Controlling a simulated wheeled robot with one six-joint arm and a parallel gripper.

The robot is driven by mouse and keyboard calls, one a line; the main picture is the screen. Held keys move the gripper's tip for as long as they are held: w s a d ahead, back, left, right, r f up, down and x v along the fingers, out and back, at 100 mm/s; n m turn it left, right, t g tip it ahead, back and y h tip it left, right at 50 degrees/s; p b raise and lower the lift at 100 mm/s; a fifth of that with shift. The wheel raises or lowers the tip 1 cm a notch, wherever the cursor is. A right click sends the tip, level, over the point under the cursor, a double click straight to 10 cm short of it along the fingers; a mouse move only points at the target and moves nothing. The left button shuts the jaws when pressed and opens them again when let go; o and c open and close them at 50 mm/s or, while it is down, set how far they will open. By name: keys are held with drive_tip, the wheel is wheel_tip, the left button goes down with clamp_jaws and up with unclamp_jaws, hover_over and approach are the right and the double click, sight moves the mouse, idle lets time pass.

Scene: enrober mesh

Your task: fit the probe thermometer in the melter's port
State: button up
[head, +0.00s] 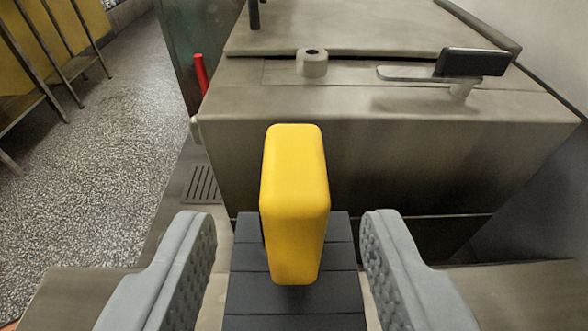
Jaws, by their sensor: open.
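The melter (350,140) is a large metal box ahead, with a flat lidded top. Its port looks to be the short round collar with a dark hole (312,64) on the top near the front. A yellow rounded block (295,200), which seems to be the probe thermometer's body, stands upright in front of the melter. My gripper (290,228) is open. Its two grey padded fingers are on either side of the yellow block, with a gap on both sides. No probe stem shows; the block's underside is hidden.
A dark grooved surface (290,313) lies below the yellow block. A black box on a bracket (474,62) sits on the melter's top right. A red upright rod (201,74) stands at its left corner. Speckled floor (120,150) is free at left, beside metal racks (45,95).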

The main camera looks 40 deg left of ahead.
sight(293, 169)
drive_tip(key=shift+x, duration=3.15)
drive_tip(key=shift+w+d, duration=0.1)
drive_tip(key=shift+d, duration=0.05)
clamp_jaws()
drive_tip(key=shift+r, duration=0.1)
drive_tip(key=shift+r, duration=0.1)
